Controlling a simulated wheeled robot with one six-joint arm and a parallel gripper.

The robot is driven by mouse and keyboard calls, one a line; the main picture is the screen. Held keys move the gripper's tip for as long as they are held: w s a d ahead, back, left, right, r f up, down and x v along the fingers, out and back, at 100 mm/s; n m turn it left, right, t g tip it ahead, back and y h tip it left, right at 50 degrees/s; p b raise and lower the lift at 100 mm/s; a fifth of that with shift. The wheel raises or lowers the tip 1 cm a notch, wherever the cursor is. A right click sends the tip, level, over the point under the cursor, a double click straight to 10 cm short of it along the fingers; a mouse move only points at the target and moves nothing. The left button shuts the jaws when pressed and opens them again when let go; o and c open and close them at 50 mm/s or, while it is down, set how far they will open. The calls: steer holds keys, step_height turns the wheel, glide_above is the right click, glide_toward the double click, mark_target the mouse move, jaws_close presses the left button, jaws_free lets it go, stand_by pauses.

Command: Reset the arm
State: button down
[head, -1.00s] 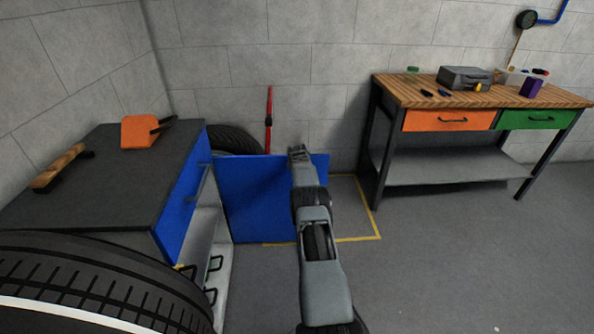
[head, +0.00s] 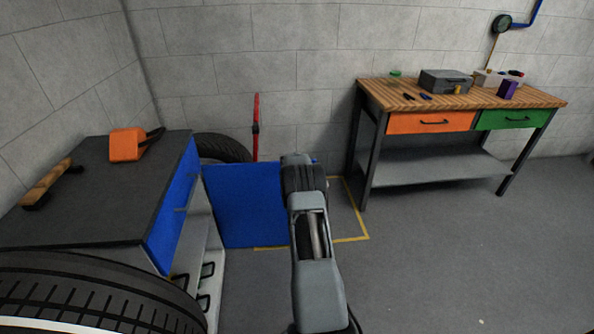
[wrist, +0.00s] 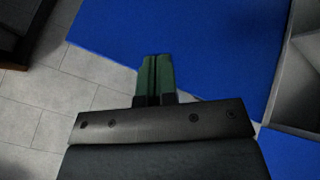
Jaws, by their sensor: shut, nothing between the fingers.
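My arm reaches forward in the middle of the head view, in front of the open blue cabinet door (head: 245,205). The gripper end is foreshortened and mostly hidden there behind my own wrist. In the wrist view my gripper (wrist: 156,62) shows its two green fingers side by side, shut and empty. The blue door fills much of the wrist view behind the fingers (wrist: 205,50). I cannot tell how far the fingers are from it.
A dark-topped cabinet (head: 90,185) stands at the left with an orange object (head: 126,145) on top. A large tire (head: 90,290) is at the near left. A workbench (head: 460,97) with orange and green drawers stands at the right. The floor (head: 450,240) before it is clear.

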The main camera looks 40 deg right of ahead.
steer(key=shift+s+a+r, duration=0.1)
steer(key=shift+s+r, duration=0.7)
steer(key=shift+r, duration=0.3)
steer(key=shift+s+r, duration=0.75)
steer(key=shift+r, duration=0.3)
steer(key=s+a+f+m+g+y, duration=0.2)
steer(key=s+a+f+m+g, duration=0.15)
steer(key=s+a, duration=0.2)
steer(key=s+a+r+n+y+p, duration=0.1)
steer(key=s+a+r+p, duration=0.2)
steer(key=s+a+r, duration=0.4)
steer(key=s+a+r+n+t+y+p, duration=0.1)
steer(key=s+a+r+p, duration=0.2)
steer(key=s+a+r, duration=0.5)
steer(key=s+a+r+n+y+p, duration=0.1)
steer(key=s+a+r+p, duration=0.2)
steer(key=s+a+r, duration=0.5)
steer(key=a+r, duration=0.6)
steer(key=a, duration=0.7)
steer(key=shift+r+t, duration=0.15)
steer(key=shift+t, duration=0.2)
